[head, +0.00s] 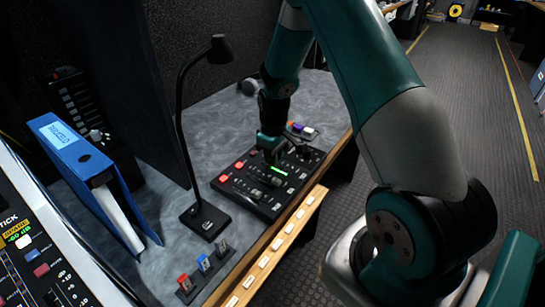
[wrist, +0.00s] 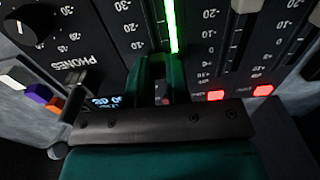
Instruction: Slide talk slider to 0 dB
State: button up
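A black control panel (head: 236,187) with slider tracks, knobs and red lit buttons lies on the grey counter. My gripper (head: 271,158) points down over it; the slider under it is hidden in the head view. In the wrist view, the green fingers of my gripper (wrist: 164,75) are close together with a narrow gap, low over the panel (wrist: 100,40). A small pale part shows in the gap, but I cannot tell whether it is a slider cap or gripped. A lit green bar (wrist: 171,25) runs up beyond the fingers. A small display (wrist: 104,102) is partly hidden. The talk label is not readable.
A black desk lamp (head: 201,218) stands left of the panel, with a blue binder (head: 82,160) farther left. A row of small switches (head: 204,264) sits near the counter's wooden front edge (head: 275,240). A PHONES knob (wrist: 30,25) shows in the wrist view.

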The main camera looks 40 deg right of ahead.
jog(key=o, duration=0.4)
jog(key=shift+r, duration=0.1)
notch_tip(320, 180, up, 17)
jog(key=shift+r+p, duration=0.15)
jog(key=shift+p, duration=0.4)
jog(key=s+a+r+m+t, duration=0.2)
jog(key=s+a+m+t, duration=0.1)
jog(key=s+a, duration=1.05)
jog(key=s+a+r+n+g+y+p, duration=0.1)
jog(key=s+a+r+n+p, duration=0.1)
jog(key=s+a+r, duration=0.1)
jog(key=s+a+r+n+g+y+p, duration=0.1)
jog(key=s+a+r+n+p, duration=0.1)
jog(key=s+a+r+p, duration=0.1)
jog(key=s+a+r+n+g+y+p, duration=0.1)
jog(key=s+a+r+n+y+p, duration=0.1)
jog(key=a+r, duration=0.4)
jog(key=shift+s+a+r+n+p, duration=0.2)
jog(key=shift+s+r+n, duration=0.05)
jog(key=shift+s+r, duration=0.4)
jog(key=shift+s+a+r+n+p, duration=0.15)
jog(key=shift+s+r+n, duration=0.1)
jog(key=shift+s+r, duration=0.35)
